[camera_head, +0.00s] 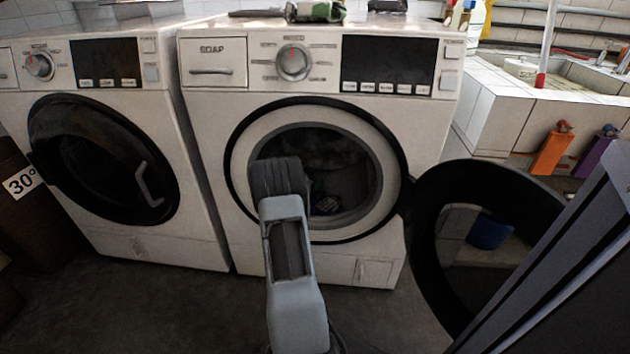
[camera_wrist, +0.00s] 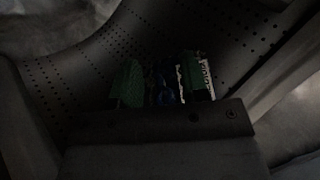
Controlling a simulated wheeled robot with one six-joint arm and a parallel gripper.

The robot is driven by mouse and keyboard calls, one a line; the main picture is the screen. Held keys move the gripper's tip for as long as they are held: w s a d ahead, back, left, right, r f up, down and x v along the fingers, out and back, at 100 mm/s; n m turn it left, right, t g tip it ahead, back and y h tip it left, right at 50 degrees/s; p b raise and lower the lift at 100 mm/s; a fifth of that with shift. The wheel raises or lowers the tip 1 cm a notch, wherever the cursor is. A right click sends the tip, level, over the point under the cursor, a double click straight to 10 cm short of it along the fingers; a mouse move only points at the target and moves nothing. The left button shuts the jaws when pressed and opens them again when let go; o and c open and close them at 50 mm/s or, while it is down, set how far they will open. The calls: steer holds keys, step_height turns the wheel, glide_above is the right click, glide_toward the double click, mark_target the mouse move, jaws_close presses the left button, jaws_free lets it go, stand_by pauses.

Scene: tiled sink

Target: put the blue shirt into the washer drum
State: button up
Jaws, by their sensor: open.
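The right-hand washer stands open, and its drum (camera_head: 352,180) is dark inside. My arm reaches into the opening; its wrist hides the left part of the drum, and my fingertips cannot be made out in the head view. In the wrist view, my gripper (camera_wrist: 165,82) is open, with green pads apart, inside the perforated drum (camera_wrist: 70,90). A small dark blue and white patch of what looks like the shirt (camera_wrist: 167,92) shows between and behind the pads. A bluish patch, likely the same cloth, lies low in the drum in the head view (camera_head: 326,204).
The washer's round door (camera_head: 437,240) hangs open to the right, close to my body. A second washer (camera_head: 100,160) with a shut door stands at left. A blue bucket (camera_head: 488,231) shows beyond the open door. A tiled sink (camera_head: 500,110) is at right.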

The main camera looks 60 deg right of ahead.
steer(key=p+v, duration=0.4)
steer(key=v, duration=0.9)
steer(key=shift+p, duration=0.35)
steer(key=shift+r, duration=0.1)
